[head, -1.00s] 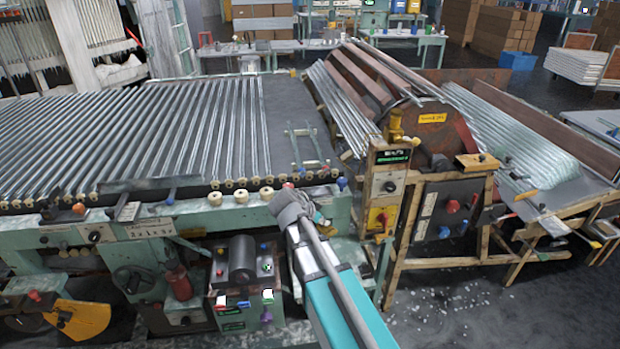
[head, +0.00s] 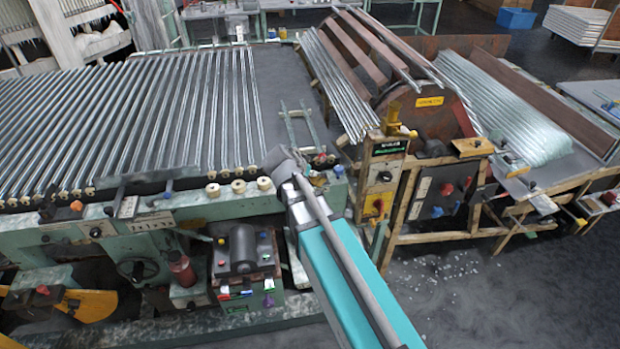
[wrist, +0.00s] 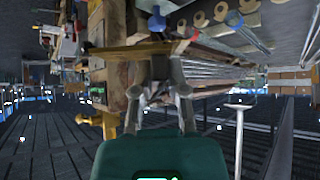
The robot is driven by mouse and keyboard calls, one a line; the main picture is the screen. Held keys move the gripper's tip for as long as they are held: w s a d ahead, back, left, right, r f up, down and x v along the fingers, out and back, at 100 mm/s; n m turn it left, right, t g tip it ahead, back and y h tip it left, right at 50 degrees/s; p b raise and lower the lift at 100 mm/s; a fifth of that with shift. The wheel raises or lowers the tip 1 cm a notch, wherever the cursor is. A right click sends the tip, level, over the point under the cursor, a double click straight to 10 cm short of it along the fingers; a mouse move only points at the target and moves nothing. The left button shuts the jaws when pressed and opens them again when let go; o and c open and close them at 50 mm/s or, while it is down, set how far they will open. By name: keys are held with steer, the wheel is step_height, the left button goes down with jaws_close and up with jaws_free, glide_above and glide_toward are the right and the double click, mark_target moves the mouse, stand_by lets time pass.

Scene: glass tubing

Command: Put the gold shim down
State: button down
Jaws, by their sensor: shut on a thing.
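The gold shim (wrist: 128,52) shows in the wrist view as a thin, flat, brownish-gold strip across the tips of my gripper (wrist: 161,66). The fingers are shut on it, and the strip reaches out to the left of them. In the head view my arm's grey end is over the front edge of the tube bed (head: 262,110). The fingers and the shim are hidden there behind my arm.
Rows of glass tubes (head: 130,120) fill the bed's left. Its right strip is bare apart from a small ladder-like frame (head: 299,125). Cream rollers (head: 238,187) line the front edge. A wooden-framed machine (head: 385,180) with a drum stands close on the right.

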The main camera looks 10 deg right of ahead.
steer(key=shift+w+a+f, duration=0.1)
steer(key=w+f+b, duration=0.3)
steer(key=w, duration=0.1)
steer(key=w+d+f+b, duration=0.1)
steer(key=w+f+b, duration=0.2)
steer(key=w, duration=0.1)
steer(key=w+d+f+b, duration=0.1)
steer(key=w+f+b, duration=0.2)
steer(key=w, duration=0.1)
steer(key=shift+w+d, duration=0.15)
steer(key=shift+w, duration=0.2)
steer(key=shift+r, duration=0.1)
steer(key=shift+w+d+f+b, duration=0.1)
steer(key=shift+w+f+b, duration=0.35)
steer(key=shift+f+b, duration=1.6)
steer(key=shift+f, duration=0.1)
